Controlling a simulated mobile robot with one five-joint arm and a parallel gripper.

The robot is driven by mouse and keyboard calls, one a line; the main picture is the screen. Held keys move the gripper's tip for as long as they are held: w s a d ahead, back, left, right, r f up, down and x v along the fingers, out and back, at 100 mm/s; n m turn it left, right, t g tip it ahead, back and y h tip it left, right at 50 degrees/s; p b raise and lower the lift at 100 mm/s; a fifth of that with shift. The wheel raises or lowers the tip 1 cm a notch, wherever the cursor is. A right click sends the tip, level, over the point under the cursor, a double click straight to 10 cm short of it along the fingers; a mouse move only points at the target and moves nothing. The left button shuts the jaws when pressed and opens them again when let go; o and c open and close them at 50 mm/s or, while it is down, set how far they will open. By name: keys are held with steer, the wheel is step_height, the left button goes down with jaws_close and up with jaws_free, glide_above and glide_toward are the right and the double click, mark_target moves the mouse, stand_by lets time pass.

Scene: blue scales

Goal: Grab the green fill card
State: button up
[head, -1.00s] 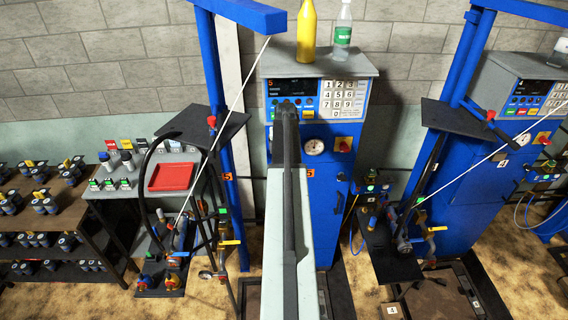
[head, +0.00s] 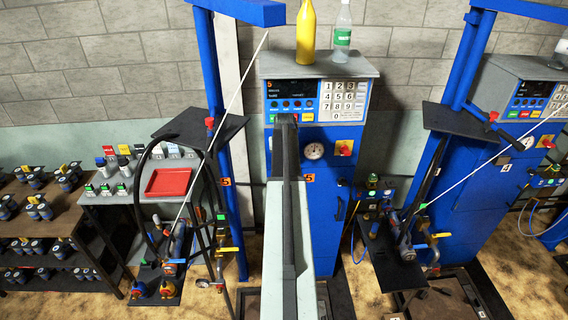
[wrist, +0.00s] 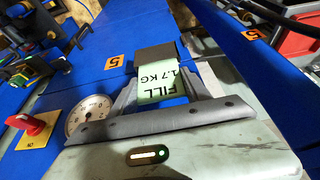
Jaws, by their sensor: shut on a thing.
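The green fill card (wrist: 166,86), pale green with black "FILL 1.7 KG" print and a dark top end, is in the wrist view. It sits between the two grey fingers of my gripper (wrist: 160,78), which is shut on it. The print reads upside down there. In the head view my arm reaches forward to the front of the blue scales cabinet (head: 328,215). My gripper and the card are hidden behind the arm there.
The cabinet has a keypad (head: 343,98), a round gauge (head: 315,150) and a red switch (head: 344,147). A yellow bottle (head: 306,28) and a clear bottle (head: 342,32) stand on top. A red tray (head: 168,182) and several small cards are on the left table.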

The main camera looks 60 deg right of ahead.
step_height(320, 180, up, 10)
steer(key=p, duration=1)
steer(key=shift+r, duration=0.15)
steer(key=shift+f, duration=0.2)
